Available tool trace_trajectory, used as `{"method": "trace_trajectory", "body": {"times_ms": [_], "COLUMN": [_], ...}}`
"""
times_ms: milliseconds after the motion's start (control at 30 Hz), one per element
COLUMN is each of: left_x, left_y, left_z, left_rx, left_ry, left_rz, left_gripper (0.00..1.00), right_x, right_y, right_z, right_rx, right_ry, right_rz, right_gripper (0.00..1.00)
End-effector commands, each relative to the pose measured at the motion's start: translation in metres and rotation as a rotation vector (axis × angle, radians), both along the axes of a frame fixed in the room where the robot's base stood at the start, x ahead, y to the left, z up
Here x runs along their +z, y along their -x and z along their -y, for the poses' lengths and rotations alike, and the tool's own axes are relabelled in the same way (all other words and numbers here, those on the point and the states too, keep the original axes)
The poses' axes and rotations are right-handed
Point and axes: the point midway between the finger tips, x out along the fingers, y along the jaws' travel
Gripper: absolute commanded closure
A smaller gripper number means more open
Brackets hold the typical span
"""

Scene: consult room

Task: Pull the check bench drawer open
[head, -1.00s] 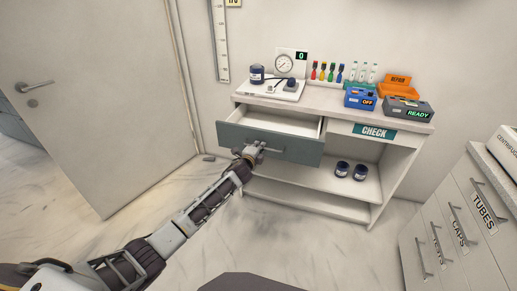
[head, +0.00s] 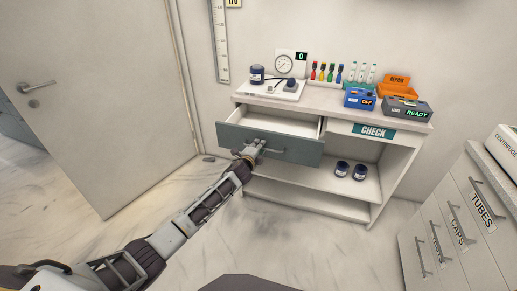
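The check bench (head: 380,155) stands against the wall, with a "CHECK" label (head: 374,132) on its front. Its drawer (head: 300,148), with a grey-green front, is pulled out and shows an empty white inside. The drawer's bar handle (head: 276,150) is at the middle of the front. My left gripper (head: 260,146) is at the left part of the handle, close to the drawer front. Its fingers are too small to tell whether they are apart or closed on the bar. My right gripper is not in view.
A gauge (head: 283,64), colored tubes and an orange repair box (head: 396,87) stand on the bench top. Two dark jars (head: 342,168) sit on the shelf below. A labeled cabinet (head: 462,215) is at the right, a door (head: 90,90) at the left. The floor in front is clear.

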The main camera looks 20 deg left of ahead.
Motion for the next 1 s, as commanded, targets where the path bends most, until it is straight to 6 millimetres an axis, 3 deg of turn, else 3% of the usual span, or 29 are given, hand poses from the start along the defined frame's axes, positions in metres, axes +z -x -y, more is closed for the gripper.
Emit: {"method": "trace_trajectory", "body": {"times_ms": [67,367,1000], "left_x": [0.0,0.001,0.011], "left_y": [0.0,0.007,0.057], "left_z": [0.0,-0.001,-0.002], "left_rx": [0.0,0.001,-0.001], "left_ry": [0.0,-0.001,-0.001], "left_rz": [0.0,0.0,0.0], "left_gripper": [0.7,0.7,0.7], "right_x": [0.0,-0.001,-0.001], "right_y": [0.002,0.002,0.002], "right_z": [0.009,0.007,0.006], "right_rx": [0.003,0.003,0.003], "right_ry": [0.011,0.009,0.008], "right_rz": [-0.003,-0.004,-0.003], "right_gripper": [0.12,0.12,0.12]}}
